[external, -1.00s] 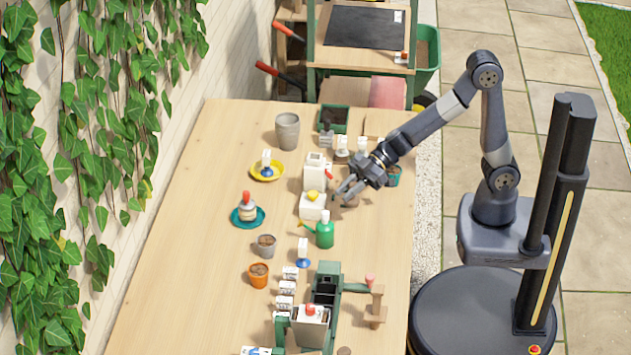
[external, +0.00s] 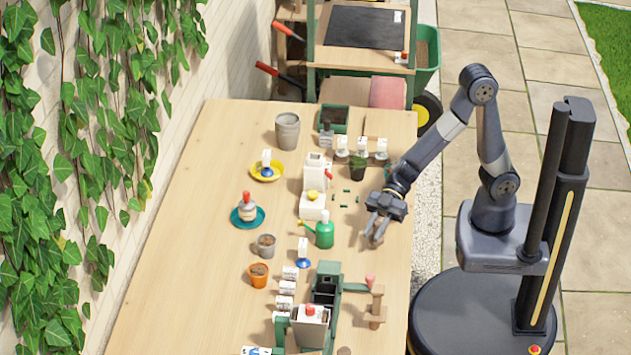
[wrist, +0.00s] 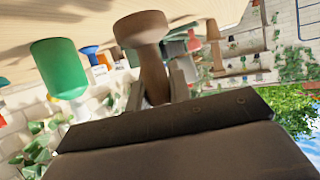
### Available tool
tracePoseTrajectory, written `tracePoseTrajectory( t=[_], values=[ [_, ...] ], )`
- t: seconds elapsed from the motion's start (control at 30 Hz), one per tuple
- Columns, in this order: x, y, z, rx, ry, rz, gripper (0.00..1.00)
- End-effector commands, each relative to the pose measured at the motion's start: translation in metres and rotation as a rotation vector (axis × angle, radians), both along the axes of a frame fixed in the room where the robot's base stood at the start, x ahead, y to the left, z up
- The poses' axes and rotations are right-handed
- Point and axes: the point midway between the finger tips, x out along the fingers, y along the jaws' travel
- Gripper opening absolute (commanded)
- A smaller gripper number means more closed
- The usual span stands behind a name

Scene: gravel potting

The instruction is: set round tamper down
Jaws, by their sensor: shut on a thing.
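The round tamper (wrist: 141,28) is brown and wooden, with a wide round head on a narrower shaft. My gripper (wrist: 158,85) is shut on its shaft; in the wrist view the head points up toward the tabletop. In the external view my gripper (external: 377,220) is over the right part of the table (external: 215,290), and the tamper (external: 376,241) shows below the fingers. I cannot tell whether it touches the wood. The gripper hides part of the shaft.
A green watering can (external: 324,234) stands to the left of my gripper. A wooden stand (external: 376,308) and a green-framed device (external: 327,285) are nearer the camera. A small dark plant pot (external: 357,170) stands behind. Bare tabletop surrounds the tamper.

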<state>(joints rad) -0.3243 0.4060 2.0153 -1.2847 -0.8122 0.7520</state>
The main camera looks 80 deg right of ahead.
Motion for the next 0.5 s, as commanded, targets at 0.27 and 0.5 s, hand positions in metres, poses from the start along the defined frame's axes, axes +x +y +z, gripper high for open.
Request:
tracePoseTrajectory(
  t=[0.27,0.5],
  values=[
    [0.000,0.000,-0.027,0.000,0.000,-0.001,0.00],
    [0.000,0.000,-0.029,0.000,0.001,0.000,0.00]
  ],
)
